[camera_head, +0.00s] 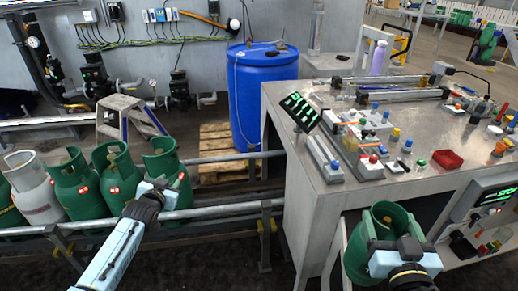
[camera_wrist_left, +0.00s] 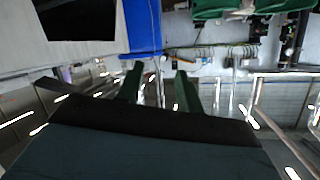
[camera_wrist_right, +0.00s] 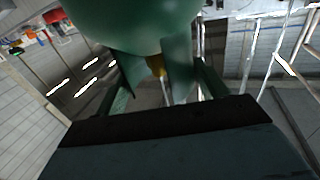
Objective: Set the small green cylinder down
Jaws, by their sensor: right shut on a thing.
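The small green cylinder (camera_head: 358,252) is at the lower right of the head view, beside the front of the workbench. My right gripper (camera_head: 392,243) is shut on its upper part. In the right wrist view its green body (camera_wrist_right: 135,25) fills the top, with the fingers (camera_wrist_right: 165,85) against it. Its base is hidden from the head view's clear sight. My left gripper (camera_head: 168,185) is in front of the conveyor, near the rightmost green cylinder there. In the left wrist view its two fingers (camera_wrist_left: 160,88) stand apart with nothing between them.
Several green cylinders (camera_head: 75,185) and a grey one (camera_head: 35,192) stand on the conveyor (camera_head: 225,210) at left. A metal workbench (camera_head: 315,215) with parts and a red tray (camera_head: 447,160) is at right. A blue drum (camera_head: 262,95) stands behind on a pallet (camera_head: 213,145).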

